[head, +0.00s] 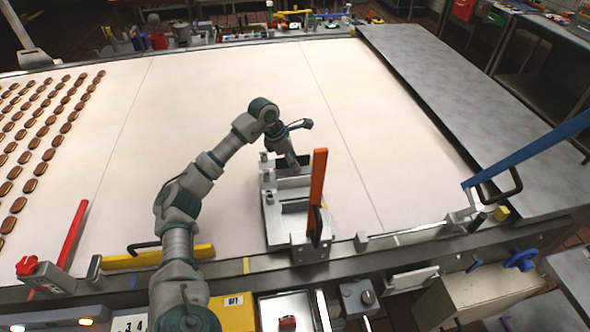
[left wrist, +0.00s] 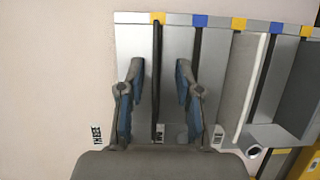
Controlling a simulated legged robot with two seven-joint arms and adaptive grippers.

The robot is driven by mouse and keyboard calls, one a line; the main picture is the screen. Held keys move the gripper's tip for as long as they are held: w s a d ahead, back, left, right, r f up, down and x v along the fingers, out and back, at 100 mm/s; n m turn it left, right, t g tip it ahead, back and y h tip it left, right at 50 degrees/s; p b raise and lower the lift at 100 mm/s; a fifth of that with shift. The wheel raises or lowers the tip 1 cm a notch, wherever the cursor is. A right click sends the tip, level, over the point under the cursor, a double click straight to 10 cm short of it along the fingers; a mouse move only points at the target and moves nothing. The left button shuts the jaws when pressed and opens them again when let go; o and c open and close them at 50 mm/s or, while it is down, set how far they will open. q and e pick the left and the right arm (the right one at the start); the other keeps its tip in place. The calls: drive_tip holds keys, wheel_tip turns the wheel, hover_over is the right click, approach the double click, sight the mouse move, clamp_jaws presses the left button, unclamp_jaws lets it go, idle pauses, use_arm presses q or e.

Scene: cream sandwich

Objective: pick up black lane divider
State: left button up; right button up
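A thin black lane divider (left wrist: 157,45) stands on a grey metal fixture (left wrist: 135,45) in the left wrist view. My left gripper (left wrist: 157,80) is open, one blue-padded finger on each side of this divider, with gaps between. A second black divider (left wrist: 196,55) lies close by the right finger, and a white divider (left wrist: 252,90) is further right. In the head view my left gripper (head: 290,160) is over the far end of the fixture (head: 277,228); its fingers are hard to make out there. My right gripper is not in view.
An orange upright handle (head: 318,190) stands at the fixture's near right. A wide pale conveyor (head: 130,120) carries rows of brown cookies (head: 45,130) at left. A blue bar (head: 530,150) slants in from the right. The belt right of the fixture is clear.

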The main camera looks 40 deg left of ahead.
use_arm(q)
drive_tip(key=shift+s+a+f, duration=0.1)
drive_tip(key=shift+s+a, duration=0.05)
drive_tip(key=shift+a, duration=0.6)
drive_tip(key=shift+a+f, duration=0.1)
drive_tip(key=shift+a, duration=0.05)
drive_tip(key=c, duration=0.4)
clamp_jaws()
drive_tip(key=shift+d+r, duration=0.2)
drive_tip(key=shift+d, duration=0.55)
use_arm(e)
drive_tip(key=shift+a+r, duration=0.1)
drive_tip(key=shift+a, duration=0.1)
use_arm(q)
drive_tip(key=shift+a, duration=0.15)
use_arm(e)
drive_tip(key=shift+a, duration=0.1)
